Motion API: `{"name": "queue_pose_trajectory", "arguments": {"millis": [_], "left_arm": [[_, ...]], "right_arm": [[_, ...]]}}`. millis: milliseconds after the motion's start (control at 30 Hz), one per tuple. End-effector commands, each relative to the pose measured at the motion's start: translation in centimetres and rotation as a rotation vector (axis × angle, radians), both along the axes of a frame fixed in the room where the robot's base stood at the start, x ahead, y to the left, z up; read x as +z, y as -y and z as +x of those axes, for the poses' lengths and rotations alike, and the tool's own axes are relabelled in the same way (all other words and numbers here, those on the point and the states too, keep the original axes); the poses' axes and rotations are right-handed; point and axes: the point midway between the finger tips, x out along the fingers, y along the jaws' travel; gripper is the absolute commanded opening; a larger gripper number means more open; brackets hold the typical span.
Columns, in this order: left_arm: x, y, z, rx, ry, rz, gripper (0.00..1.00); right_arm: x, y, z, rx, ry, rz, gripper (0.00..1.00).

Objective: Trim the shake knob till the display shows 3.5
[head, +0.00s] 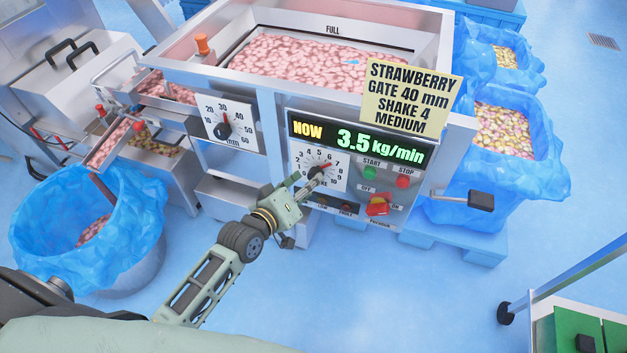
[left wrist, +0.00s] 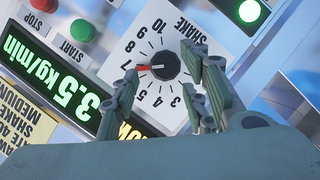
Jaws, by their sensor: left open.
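The display (head: 358,143) reads NOW 3.5 kg/min; the same reading shows upside down in the left wrist view (left wrist: 55,85). The black shake knob (left wrist: 160,62) sits on a white numbered dial (left wrist: 155,35). Its red pointer lies close to 7. The knob also shows in the head view (head: 320,171), partly behind my gripper. My left gripper (head: 313,184) is open in front of the dial. In the left wrist view its fingers (left wrist: 166,78) stand apart on either side of the knob; I cannot tell whether they touch it. My right gripper is out of view.
A gate dial (head: 228,122) in mm is left of the panel. START (head: 369,172), STOP (head: 403,182) and a red switch (head: 378,205) lie right of the knob. A yellow card (head: 412,96) overhangs the panel. Blue-lined bins (head: 60,210) stand around the machine.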

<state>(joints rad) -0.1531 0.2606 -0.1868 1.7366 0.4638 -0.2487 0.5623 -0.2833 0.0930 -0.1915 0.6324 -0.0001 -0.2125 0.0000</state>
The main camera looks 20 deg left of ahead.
Motion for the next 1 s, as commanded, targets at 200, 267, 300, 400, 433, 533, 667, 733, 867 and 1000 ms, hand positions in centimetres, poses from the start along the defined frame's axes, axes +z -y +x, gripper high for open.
{"name": "queue_pose_trajectory", "arguments": {"millis": [200, 267, 300, 400, 433, 533, 667, 733, 867, 1000], "left_arm": [[-0.7, 0.7, 2.5, -0.001, 0.002, 0.001, 0.41], [-0.9, 0.8, 2.8, -0.001, 0.001, 0.002, 0.41], [-0.9, 0.9, 3.0, 0.000, 0.002, 0.003, 0.41], [-0.9, 0.9, 3.1, 0.000, 0.002, 0.003, 0.41], [-0.9, 0.9, 3.1, -0.001, 0.001, 0.003, 0.41], [-0.9, 0.9, 3.1, -0.001, 0.001, 0.003, 0.41], [-0.9, 0.9, 3.0, -0.001, 0.001, 0.003, 0.32], [-0.9, 0.9, 3.0, -0.001, 0.001, 0.004, 0.26], [-0.9, 0.9, 3.0, -0.001, 0.001, 0.002, 0.15], [-0.8, 1.0, 3.1, -0.001, 0.003, 0.002, 0.03]], "right_arm": [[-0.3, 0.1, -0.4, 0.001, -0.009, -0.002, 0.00], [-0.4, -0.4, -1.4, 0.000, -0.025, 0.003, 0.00], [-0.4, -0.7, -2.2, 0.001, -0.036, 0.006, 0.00], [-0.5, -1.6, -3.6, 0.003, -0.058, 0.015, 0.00], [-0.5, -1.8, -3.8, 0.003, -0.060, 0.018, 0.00], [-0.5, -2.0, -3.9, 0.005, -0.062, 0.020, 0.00], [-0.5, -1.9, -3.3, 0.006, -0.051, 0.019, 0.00], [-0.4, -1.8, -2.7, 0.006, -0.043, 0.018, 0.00], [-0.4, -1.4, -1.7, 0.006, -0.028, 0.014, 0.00], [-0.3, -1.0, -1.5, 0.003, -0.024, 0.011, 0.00]]}}
